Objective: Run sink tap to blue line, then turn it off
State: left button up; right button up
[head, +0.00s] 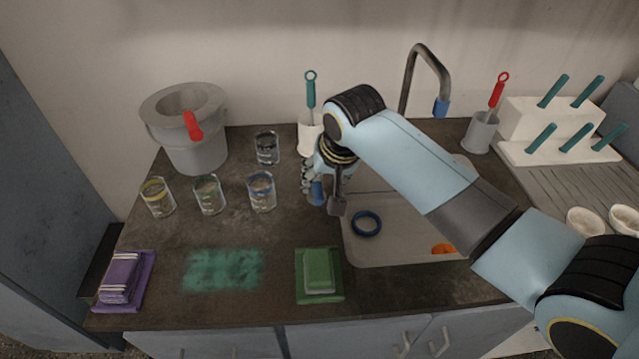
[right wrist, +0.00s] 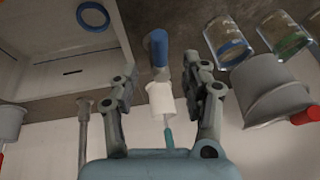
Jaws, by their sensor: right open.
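The sink (head: 400,255) is set in the dark counter and its grey tap (head: 427,55) has a blue tip; no stream shows below it. My right gripper (head: 322,196) is open and points down at the sink's left edge. A blue knob-like piece (head: 317,192) stands there, partly hidden by the gripper. In the right wrist view the blue piece (right wrist: 158,48) lies between the open fingers (right wrist: 157,78), with a gap on both sides. A blue ring (head: 366,223) lies in the sink; no water level can be made out. My left gripper is out of view.
Several glass beakers (head: 262,192) stand left of the gripper, one with a blue band. A grey bucket (head: 195,150) and a white brush holder (head: 310,138) stand behind. A green sponge (head: 320,271) lies in front. My right arm covers part of the sink.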

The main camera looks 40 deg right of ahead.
aim_at(319, 190)
jog(key=x, duration=0.3)
jog(key=shift+w, duration=0.1)
jog(key=shift+x, duration=0.85)
jog(key=shift+c, duration=1.3)
jog(key=c, duration=0.4)
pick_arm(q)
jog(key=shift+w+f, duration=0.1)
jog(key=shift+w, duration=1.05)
pick_arm(e)
grip_shut()
